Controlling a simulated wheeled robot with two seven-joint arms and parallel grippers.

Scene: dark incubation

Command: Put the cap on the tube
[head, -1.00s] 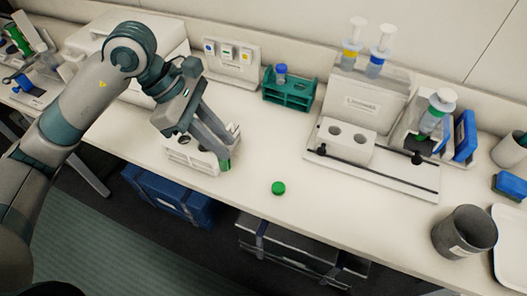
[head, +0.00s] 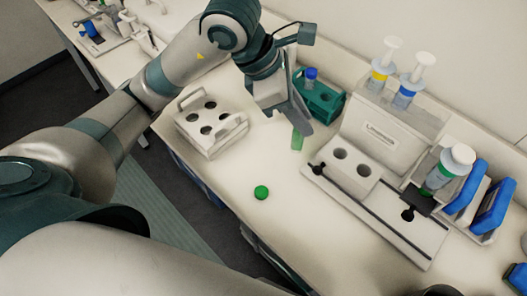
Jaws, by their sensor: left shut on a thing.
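The green cap (head: 261,192) lies on the white bench near its front edge. My left gripper (head: 297,124) is shut on a green tube (head: 297,139), which hangs upright below the fingers, over the bench. The fingers hide the tube's upper part. The tube is up and to the right of the cap in the head view, apart from it. A white rack (head: 238,133) with several holes stands left of the tube and looks empty. My right gripper is not in view.
A teal rack (head: 327,108) holding a blue-capped tube (head: 311,78) stands behind the gripper. A white two-hole block (head: 353,170) on a long base is to the right, with a bottle (head: 444,172) beyond. Bench around the cap is clear.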

